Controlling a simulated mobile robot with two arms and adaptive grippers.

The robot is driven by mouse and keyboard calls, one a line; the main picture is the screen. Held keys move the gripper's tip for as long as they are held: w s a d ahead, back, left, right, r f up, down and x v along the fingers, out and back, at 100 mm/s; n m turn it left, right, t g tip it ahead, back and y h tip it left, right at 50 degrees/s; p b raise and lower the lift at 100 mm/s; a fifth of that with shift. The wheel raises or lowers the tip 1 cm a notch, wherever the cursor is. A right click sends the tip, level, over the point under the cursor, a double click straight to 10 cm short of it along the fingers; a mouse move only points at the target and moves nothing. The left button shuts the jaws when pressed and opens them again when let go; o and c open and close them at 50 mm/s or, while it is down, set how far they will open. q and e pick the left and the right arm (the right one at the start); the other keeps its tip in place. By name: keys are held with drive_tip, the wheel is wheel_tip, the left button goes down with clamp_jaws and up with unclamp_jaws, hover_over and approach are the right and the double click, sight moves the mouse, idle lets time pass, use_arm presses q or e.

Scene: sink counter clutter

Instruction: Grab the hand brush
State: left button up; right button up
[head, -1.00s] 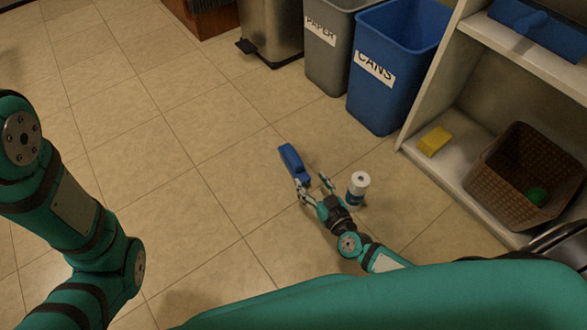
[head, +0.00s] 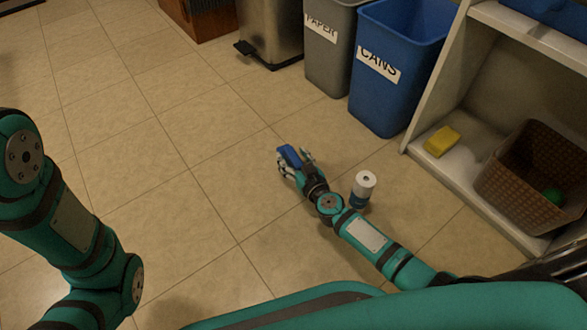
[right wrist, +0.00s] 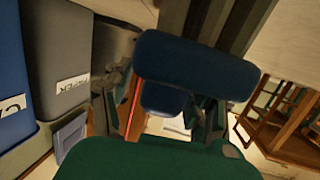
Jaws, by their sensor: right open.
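The blue hand brush (head: 289,154) is on the floor in the head view, left of a white-topped bottle. My right gripper (head: 294,161) is open, with its fingers on either side of the brush. In the right wrist view a dark blue body, apparently the brush (right wrist: 195,66), fills the space ahead of my right gripper's fingers (right wrist: 158,108). I cannot tell whether the fingers touch it. My left arm is at the left of the head view, but its gripper is out of view.
A white-topped bottle (head: 362,190) stands close to my right forearm. A blue CANS bin (head: 385,100), a grey PAPER bin (head: 328,70) and a steel bin (head: 268,35) stand behind. A shelf at the right holds a yellow sponge (head: 442,141) and a brown basket (head: 518,195). The floor at left is clear.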

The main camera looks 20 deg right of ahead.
drive_tip(key=c, duration=1.1)
drive_tip(key=shift+c, duration=0.4)
drive_tip(key=shift+r, duration=0.15)
